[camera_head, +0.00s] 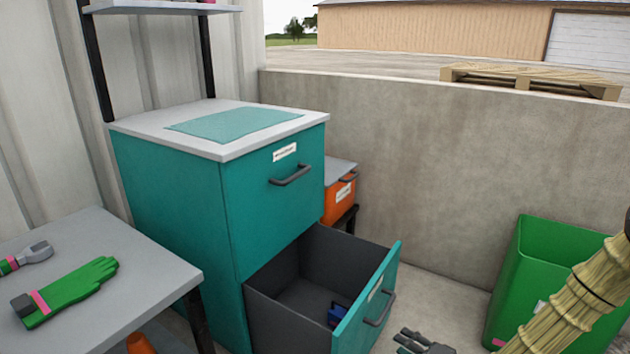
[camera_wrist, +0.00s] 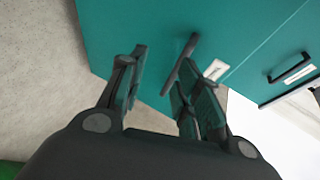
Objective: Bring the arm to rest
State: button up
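My gripper (camera_head: 422,343) is at the bottom edge of the head view, just right of the open lower drawer (camera_head: 343,335) of a teal cabinet (camera_head: 275,208). In the wrist view my gripper (camera_wrist: 160,78) has its two fingers spread apart with nothing held between them. The dark drawer handle (camera_wrist: 180,66) shows beyond the fingertips, close to the right finger. I cannot tell how large the gap to it is. The same handle (camera_head: 380,309) is on the drawer front in the head view. A blue item (camera_head: 337,316) lies inside the drawer.
A grey table (camera_head: 120,245) with a green glove (camera_head: 70,291) and a tool (camera_head: 30,256) stands at left. A green bin (camera_head: 530,262) and a straw bundle (camera_head: 575,305) are at right. An orange box (camera_head: 337,203) sits behind the cabinet. A concrete wall (camera_head: 430,165) closes the back.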

jog(key=s+a+f+n+g+h, duration=0.2)
jog(key=s+a+f+n+g, duration=0.15)
jog(key=s+a+f, duration=0.4)
jog(key=s+d+f+n+g+h, duration=0.1)
jog(key=s+f+n+g+h, duration=0.15)
jog(key=s, duration=0.75)
jog(key=s+f+n+g+h, duration=0.1)
jog(key=s+g, duration=0.2)
jog(key=s, duration=0.6)
jog(key=s+d+f+n+g+h, duration=0.1)
jog(key=s+f+n+g+h, duration=0.15)
jog(key=s, duration=0.75)
notch_tip(320, 180, up, 39)
jog(key=p, duration=3.9)
jog(key=shift+g, duration=0.35)
jog(key=shift+s+d+f, duration=0.1)
jog(key=shift+s+d, duration=0.05)
